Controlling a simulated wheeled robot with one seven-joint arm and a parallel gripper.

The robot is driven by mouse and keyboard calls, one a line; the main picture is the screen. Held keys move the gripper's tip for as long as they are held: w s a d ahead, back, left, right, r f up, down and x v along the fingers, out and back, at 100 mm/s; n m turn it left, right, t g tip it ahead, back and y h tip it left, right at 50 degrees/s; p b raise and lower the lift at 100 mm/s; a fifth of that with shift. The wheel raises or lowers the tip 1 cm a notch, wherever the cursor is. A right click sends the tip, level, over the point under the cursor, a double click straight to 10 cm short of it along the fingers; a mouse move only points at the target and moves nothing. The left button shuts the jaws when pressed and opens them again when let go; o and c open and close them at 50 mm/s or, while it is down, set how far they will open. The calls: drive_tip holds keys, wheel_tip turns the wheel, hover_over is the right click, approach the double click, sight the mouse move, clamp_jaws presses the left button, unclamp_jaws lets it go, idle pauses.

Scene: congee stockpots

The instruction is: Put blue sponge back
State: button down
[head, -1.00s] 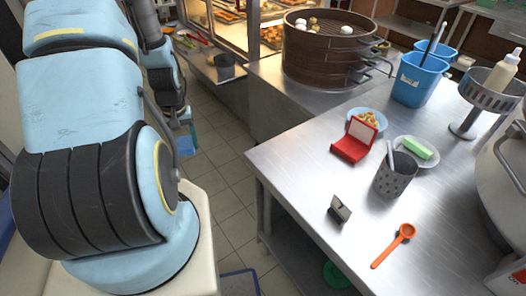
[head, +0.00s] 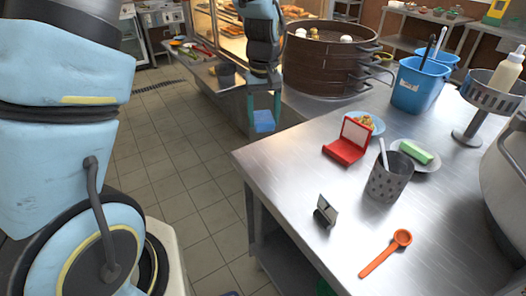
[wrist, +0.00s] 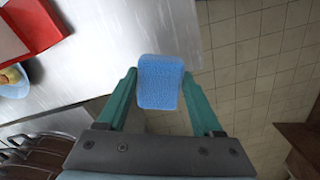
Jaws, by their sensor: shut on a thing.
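The blue sponge (wrist: 160,82) is held between the two green fingers of my gripper (wrist: 162,95) in the wrist view. In the head view my gripper (head: 264,112) points down with the blue sponge (head: 264,122) at its fingertips. The sponge hangs in the air by the left edge of the steel table (head: 290,170). In the wrist view the sponge overlaps the table edge, with floor tiles showing to its right. A green sponge (head: 416,152) lies on a white plate (head: 432,168) on the table.
On the table are a red box (head: 345,150) with its lid up, a perforated metal cup (head: 388,180), a small card stand (head: 326,210), an orange spoon (head: 386,252) and a blue bucket (head: 418,85). A large steamer (head: 322,65) stands behind. The front-left tabletop is clear.

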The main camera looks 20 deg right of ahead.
sight(264, 118)
wheel_tip(264, 118, down, 9)
drive_tip(key=shift+r+p, duration=0.1)
drive_tip(key=shift+p, duration=0.8)
drive_tip(key=shift+f, duration=0.2)
drive_tip(key=shift+c, duration=0.2)
unclamp_jaws()
drive_tip(key=shift+r, duration=0.1)
wheel_tip(264, 118, up, 12)
drive_tip(key=b, duration=0.2)
drive_tip(key=shift+r+b, duration=0.1)
drive_tip(key=shift+b, duration=0.25)
drive_tip(key=s+a+n+t, duration=0.1)
drive_tip(key=s+a, duration=0.2)
drive_tip(key=a, duration=2.7)
drive_tip(key=shift+r+t, duration=0.3)
drive_tip(key=shift+r, duration=0.15)
